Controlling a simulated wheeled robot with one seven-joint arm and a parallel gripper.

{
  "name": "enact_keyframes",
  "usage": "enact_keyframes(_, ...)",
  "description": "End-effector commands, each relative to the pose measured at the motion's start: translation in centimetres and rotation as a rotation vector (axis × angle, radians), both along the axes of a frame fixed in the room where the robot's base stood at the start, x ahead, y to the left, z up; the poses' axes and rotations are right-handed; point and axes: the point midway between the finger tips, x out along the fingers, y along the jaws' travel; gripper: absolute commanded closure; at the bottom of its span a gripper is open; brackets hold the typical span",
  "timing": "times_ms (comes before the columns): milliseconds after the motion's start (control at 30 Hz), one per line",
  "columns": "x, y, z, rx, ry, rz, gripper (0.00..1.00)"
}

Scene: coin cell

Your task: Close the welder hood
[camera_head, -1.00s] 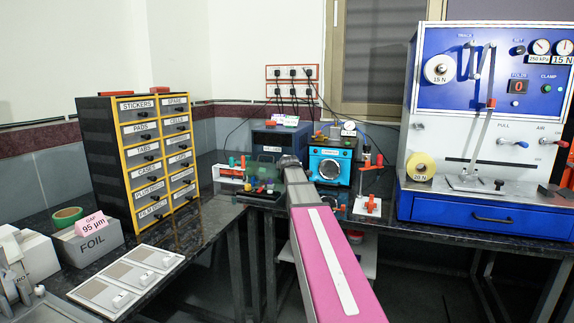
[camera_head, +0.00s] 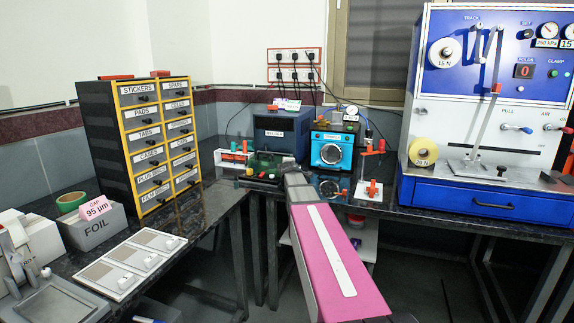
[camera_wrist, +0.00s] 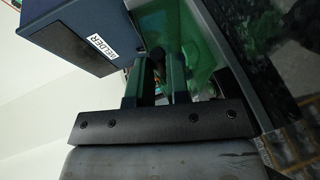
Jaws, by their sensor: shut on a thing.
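The welder (camera_head: 282,135) is a dark blue box on the back bench in the head view. Its lettered label side (camera_wrist: 95,42) shows at the upper left of the wrist view. The green see-through hood (camera_head: 264,163) is at the front of the welder, low near its base, and it also shows in the wrist view (camera_wrist: 208,40). My gripper (camera_wrist: 160,68) is at the hood with its fingers shut on a dark part that looks like the hood's handle. The grip itself is partly hidden by the fingers. In the head view my arm covers the hood's right side.
A blue-fronted machine (camera_head: 332,150) stands right of the welder, with a red-handled stand (camera_head: 369,188) in front. A yellow-edged drawer cabinet (camera_head: 150,140) is at left. A large blue-and-white tester (camera_head: 487,120) fills the right.

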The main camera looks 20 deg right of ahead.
Motion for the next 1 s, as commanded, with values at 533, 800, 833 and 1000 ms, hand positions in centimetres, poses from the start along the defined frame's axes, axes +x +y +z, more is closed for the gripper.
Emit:
enact_keyframes(533, 0.1, -0.1, -1.9, 0.011, 0.011, -0.004, 1.00)
enact_keyframes(800, 0.2, -0.1, -1.9, 0.013, 0.010, -0.003, 0.65)
enact_keyframes(833, 0.2, -0.1, -1.9, 0.012, 0.011, -0.003, 0.58)
enact_keyframes(1000, 0.2, -0.1, -1.7, 0.009, 0.009, -0.003, 0.58)
